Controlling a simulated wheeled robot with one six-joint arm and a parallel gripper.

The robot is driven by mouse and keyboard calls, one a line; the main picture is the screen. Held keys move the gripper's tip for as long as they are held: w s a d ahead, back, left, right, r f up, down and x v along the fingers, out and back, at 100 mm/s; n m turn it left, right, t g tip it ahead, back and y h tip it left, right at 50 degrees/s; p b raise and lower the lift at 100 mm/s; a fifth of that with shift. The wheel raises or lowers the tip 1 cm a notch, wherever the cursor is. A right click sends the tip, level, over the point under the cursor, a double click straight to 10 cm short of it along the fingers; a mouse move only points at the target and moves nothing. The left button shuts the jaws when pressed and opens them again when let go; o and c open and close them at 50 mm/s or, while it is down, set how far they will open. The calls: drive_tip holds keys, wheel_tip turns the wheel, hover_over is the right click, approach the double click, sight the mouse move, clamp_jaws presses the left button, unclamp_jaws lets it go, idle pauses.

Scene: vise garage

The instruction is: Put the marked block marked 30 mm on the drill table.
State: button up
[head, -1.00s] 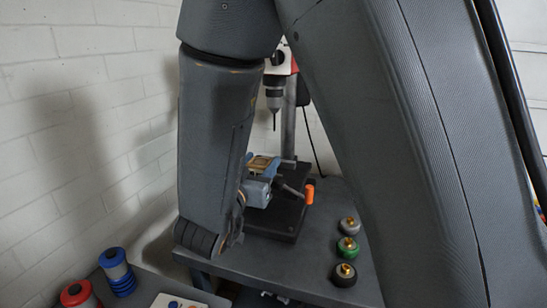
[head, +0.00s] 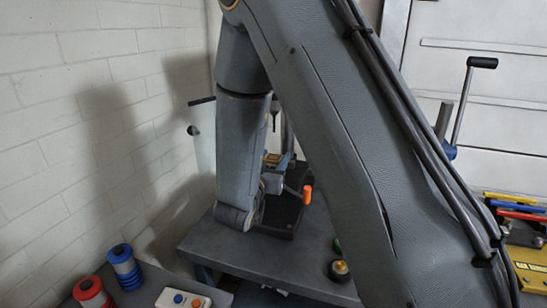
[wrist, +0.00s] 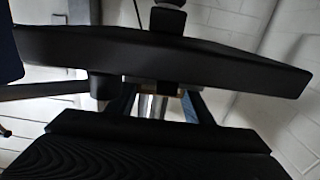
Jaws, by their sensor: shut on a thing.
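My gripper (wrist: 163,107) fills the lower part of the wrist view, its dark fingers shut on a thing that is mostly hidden. Only a narrow brownish strip shows between the fingers, so no 30 mm mark can be read. A wide black plate (wrist: 230,64) crosses the wrist view just beyond the fingers; I cannot tell whether they touch. In the head view my arm covers most of the gripper. The drill press's black base (head: 278,222) stands on the bench behind my forearm. A wood-coloured piece (head: 273,159) and blue parts show just above it, partly hidden.
An orange handle end (head: 307,194) sticks out beside the base. A gold-topped black knob (head: 340,268) stands on the grey bench (head: 205,243). Red (head: 88,290) and blue (head: 124,265) spools and a white button box (head: 183,300) are at lower left. A wall closes the left side.

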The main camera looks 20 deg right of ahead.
drive_tip(key=shift+f, duration=0.15)
drive_tip(key=shift+f, duration=0.1)
drive_tip(key=o, duration=1)
drive_tip(key=shift+o, duration=0.2)
drive_tip(key=shift+r, duration=0.25)
drive_tip(key=b+v, duration=0.2)
drive_tip(key=v, duration=1)
drive_tip(key=shift+b, duration=0.35)
